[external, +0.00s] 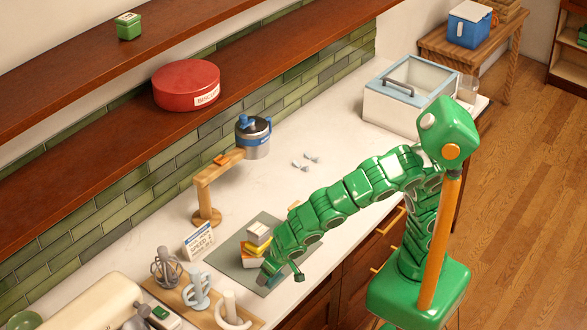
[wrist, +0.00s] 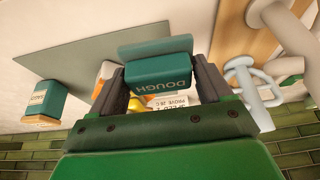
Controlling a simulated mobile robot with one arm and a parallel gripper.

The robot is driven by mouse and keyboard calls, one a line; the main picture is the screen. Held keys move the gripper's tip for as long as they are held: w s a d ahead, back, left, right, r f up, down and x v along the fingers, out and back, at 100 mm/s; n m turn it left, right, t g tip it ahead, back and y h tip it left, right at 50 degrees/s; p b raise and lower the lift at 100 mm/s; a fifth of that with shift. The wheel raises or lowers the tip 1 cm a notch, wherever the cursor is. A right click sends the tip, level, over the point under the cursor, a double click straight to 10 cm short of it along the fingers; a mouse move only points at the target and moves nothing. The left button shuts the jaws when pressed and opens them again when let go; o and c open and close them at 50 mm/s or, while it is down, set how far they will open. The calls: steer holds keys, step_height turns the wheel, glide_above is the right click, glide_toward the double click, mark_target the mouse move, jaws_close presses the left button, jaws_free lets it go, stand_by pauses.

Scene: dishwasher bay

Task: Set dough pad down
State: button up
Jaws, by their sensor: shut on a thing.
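The dough pad (wrist: 160,72) is a teal block with "DOUGH" on its face, seen upside down in the wrist view. My gripper (wrist: 160,85) is shut on it, one dark finger on each side. In the external view my gripper (external: 268,272) is low over the front of a grey-green mat (external: 240,268). The arm and gripper hide the pad there, and I cannot tell whether it touches anything. The mat also shows in the wrist view (wrist: 80,58).
A small stack of white, yellow and orange pieces (external: 257,241) stands on the mat beside my gripper. A sign (external: 198,241) stands behind. Mixer attachments (external: 197,289) lie on a wooden board to the left. A teal block (wrist: 45,98) shows left in the wrist view.

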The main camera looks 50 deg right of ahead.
mark_target(276, 280)
steer(key=shift+f, duration=3.8)
steer(key=shift+f, duration=0.35)
steer(key=o, duration=1)
steer(key=shift+c, duration=0.2)
steer(key=shift+r, duration=0.6)
steer(key=shift+v, duration=1.75)
steer(key=shift+s, duration=0.1)
